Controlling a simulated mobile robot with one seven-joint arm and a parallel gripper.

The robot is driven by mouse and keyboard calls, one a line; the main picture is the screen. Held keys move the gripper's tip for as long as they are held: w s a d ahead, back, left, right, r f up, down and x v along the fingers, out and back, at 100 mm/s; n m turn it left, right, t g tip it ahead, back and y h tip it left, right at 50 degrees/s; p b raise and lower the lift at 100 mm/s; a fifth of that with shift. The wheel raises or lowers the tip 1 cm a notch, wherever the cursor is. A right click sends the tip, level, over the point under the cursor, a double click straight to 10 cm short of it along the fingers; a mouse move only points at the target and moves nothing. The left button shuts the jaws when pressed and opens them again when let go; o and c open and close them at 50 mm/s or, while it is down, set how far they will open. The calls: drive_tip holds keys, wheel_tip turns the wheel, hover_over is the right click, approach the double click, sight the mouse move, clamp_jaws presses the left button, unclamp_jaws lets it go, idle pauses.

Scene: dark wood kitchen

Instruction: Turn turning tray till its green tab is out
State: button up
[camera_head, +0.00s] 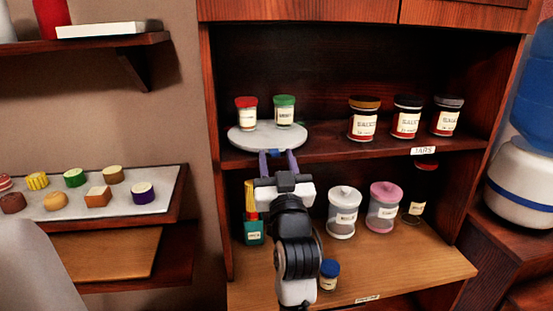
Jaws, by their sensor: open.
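The turning tray (254,141) is a pale round disc on the upper shelf at its left end. A red-lidded jar (246,113) and a green-lidded jar (284,111) stand on it. A small blue-green patch shows between the jars toward the tray's back; I cannot tell whether it is the green tab. No green tab is clear on the front rim. My gripper (277,156) is open, its two fingers pointing at the tray's front edge from just in front and below. I cannot tell whether they touch the rim.
Several labelled jars, one a brown-lidded jar (364,119), stand to the right on the upper shelf (330,152).

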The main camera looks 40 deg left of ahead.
clamp_jaws()
idle(0.3)
drive_tip(key=shift+w+d+n+g+y+b, duration=0.55)
drive_tip(key=shift+w+n+g+y, duration=0.3)
drive_tip(key=shift+g, duration=0.45)
unclamp_jaws()
drive_tip(key=shift+s+d+f, duration=0.1)
